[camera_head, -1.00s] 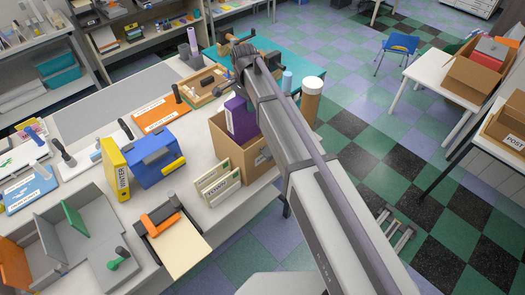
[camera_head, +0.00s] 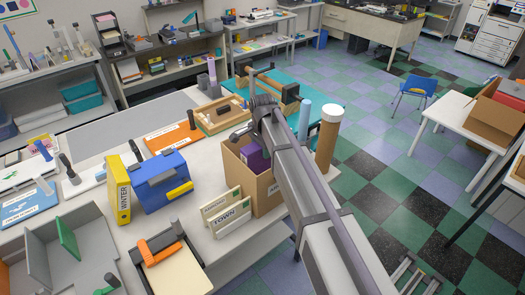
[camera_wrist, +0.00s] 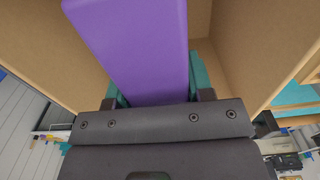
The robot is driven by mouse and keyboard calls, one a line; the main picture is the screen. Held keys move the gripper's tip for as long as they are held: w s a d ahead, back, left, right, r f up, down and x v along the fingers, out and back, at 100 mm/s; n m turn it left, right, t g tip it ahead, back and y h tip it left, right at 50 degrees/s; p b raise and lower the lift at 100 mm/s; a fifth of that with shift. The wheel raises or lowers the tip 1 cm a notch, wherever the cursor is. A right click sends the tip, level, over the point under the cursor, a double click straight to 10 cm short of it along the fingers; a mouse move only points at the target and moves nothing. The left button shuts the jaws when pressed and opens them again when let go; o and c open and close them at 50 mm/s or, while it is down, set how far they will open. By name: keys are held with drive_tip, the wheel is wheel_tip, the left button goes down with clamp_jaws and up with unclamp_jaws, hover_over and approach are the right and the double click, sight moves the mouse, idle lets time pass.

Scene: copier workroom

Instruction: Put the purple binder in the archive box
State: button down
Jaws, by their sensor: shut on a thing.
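The purple binder (camera_head: 252,155) is partly inside an open cardboard box (camera_head: 268,192) at the front edge of the white worktable. My gripper (camera_wrist: 157,92) is shut on the binder. In the head view my arm reaches over the box and hides part of it. Whether the binder touches the box floor cannot be seen.
A blue binder (camera_head: 162,182) and a yellow WINTER binder (camera_head: 118,190) stand farther left. A tall brown tube (camera_head: 327,140) stands right of the box. A wooden tray (camera_head: 220,112) lies behind.

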drive_tip(key=shift+f+b, duration=0.5)
drive_tip(key=shift+f, duration=0.1)
drive_tip(key=c, duration=0.5)
unclamp_jaws()
drive_tip(key=shift+r, duration=0.15)
wheel_tip(320, 180, up, 13)
drive_tip(key=p, duration=1.3)
drive_tip(key=shift+r, duration=0.15)
drive_tip(key=shift+f, duration=0.2)
